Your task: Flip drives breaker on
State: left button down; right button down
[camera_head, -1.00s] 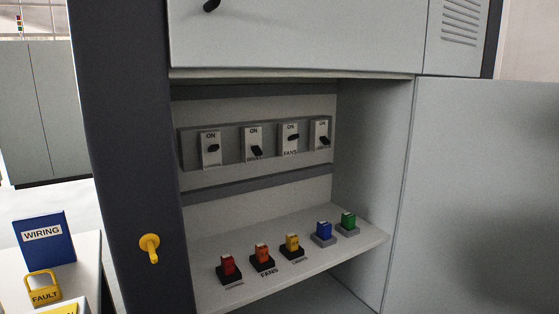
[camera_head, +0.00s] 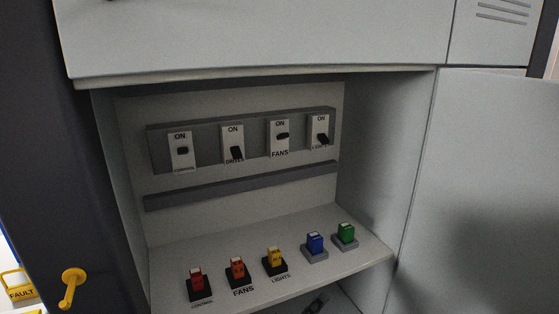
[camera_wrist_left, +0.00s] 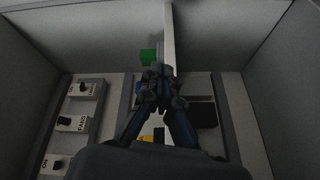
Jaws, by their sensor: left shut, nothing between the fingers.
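The drives breaker (camera_head: 232,134) is the second from the left in a row on the grey strip inside the cabinet. Its black lever (camera_head: 237,153) hangs low, away from the ON mark, over the label. My left gripper (camera_head: 318,301) shows only as a small dark part below the shelf's front edge, well below the breakers. In the left wrist view my left gripper (camera_wrist_left: 162,76) has its fingertips together with nothing between them. Breakers show at the left of that view, the fans breaker (camera_wrist_left: 74,123) among them. My right gripper is not in view.
The control (camera_head: 180,140), fans (camera_head: 278,128) and lights breakers (camera_head: 319,124) flank it. Several coloured plugs, including a red (camera_head: 197,280) and a green one (camera_head: 345,232), stand on the shelf (camera_head: 225,246). The open door (camera_head: 480,190) is at the right. A yellow hook (camera_head: 70,286) is at left.

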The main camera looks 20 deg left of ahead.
pick_arm(q)
notch_tip(320, 180, up, 6)
jog(key=w+n+t, duration=0.2)
jog(key=n, duration=0.1)
jog(key=n+g+y, duration=0.2)
jog(key=n+y, duration=2.4)
jog(key=n, duration=0.6)
send_near(236, 153)
notch_tip(236, 153, down, 4)
jog(key=d, duration=0.1)
jog(key=shift+s, duration=0.3)
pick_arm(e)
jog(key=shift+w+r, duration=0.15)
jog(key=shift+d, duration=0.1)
